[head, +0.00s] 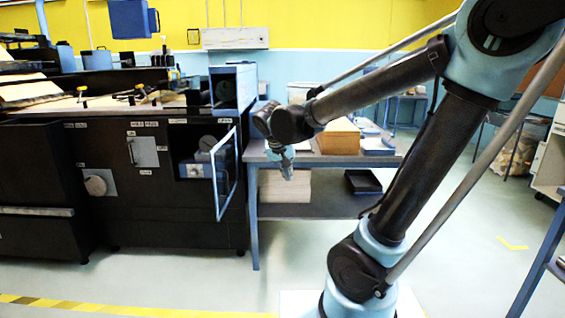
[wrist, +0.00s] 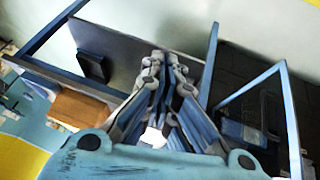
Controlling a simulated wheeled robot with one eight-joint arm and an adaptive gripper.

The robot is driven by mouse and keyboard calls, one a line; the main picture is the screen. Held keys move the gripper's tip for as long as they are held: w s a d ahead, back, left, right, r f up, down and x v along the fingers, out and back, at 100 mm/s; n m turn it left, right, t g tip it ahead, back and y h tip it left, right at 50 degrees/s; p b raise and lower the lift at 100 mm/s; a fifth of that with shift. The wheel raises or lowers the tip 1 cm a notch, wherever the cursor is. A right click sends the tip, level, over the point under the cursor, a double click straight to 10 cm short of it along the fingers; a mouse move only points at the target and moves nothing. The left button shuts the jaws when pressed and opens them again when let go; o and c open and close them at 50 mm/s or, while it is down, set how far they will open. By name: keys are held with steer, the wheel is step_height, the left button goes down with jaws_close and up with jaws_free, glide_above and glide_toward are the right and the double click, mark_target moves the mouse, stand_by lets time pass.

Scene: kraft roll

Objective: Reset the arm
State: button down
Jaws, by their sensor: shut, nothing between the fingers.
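My gripper (head: 287,166) is at the end of my arm, pointing down in front of the blue-framed table (head: 257,215) in the head view. In the wrist view my gripper (wrist: 158,62) shows with its fingers together, shut and empty. My arm is bent, with its elbow high at the upper right and its forearm reaching left. The gripper hides a small part of the table's front edge.
A black machine (head: 100,190) stands at left, its blue-framed door (head: 224,172) open beside the table. A brown block (head: 338,137) lies on the table; a black tray (head: 362,182) sits on its lower shelf. Free floor (head: 200,278) lies in front.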

steer(key=s+d+f+g, duration=0.2)
steer(key=s+d+f, duration=0.2)
steer(key=s+d, duration=0.6)
steer(key=s+d+f+g+y, duration=0.1)
steer(key=s+d+f+y, duration=0.1)
steer(key=s+d+f, duration=0.5)
steer(key=shift+s+d+f+y, duration=0.15)
steer(key=shift+s+f+y, duration=0.15)
steer(key=shift+s, duration=0.7)
steer(key=shift+w+f, duration=0.15)
steer(key=shift+w, duration=0.25)
stand_by(0.3)
